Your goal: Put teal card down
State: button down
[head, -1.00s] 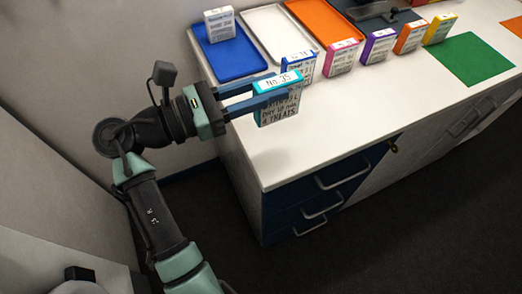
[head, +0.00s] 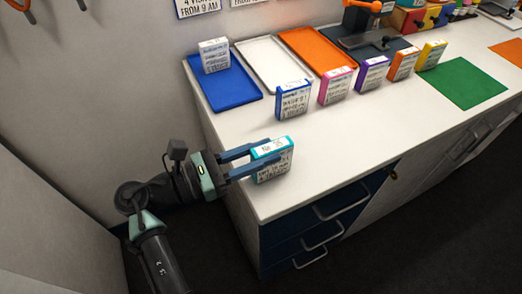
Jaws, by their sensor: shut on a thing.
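The teal card (head: 273,166) is a small upright box-like card with a white label reading "No 35" on its top edge and printed text on its front. My gripper (head: 262,156) is shut on it from the left, one finger on each side. The card is at the near left part of the white counter (head: 330,150). I cannot tell whether its bottom edge touches the counter or is slightly above it.
A blue card (head: 294,101), pink card (head: 335,87), purple card (head: 371,75), orange card (head: 403,65) and yellow card (head: 431,56) stand in a row behind. A blue tray (head: 235,95) holds a white card (head: 214,56). White (head: 275,75) and orange (head: 318,50) trays lie beside it. Counter right of the teal card is clear.

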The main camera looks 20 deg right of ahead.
jog(key=c, duration=0.6)
grip_release()
jog(key=shift+f, duration=0.1)
jog(key=shift+a+r, duration=0.1)
jog(key=shift+r, duration=0.1)
jog(key=a, duration=1.2)
jog(key=shift+s, duration=0.2)
jog(key=shift+d, duration=0.1)
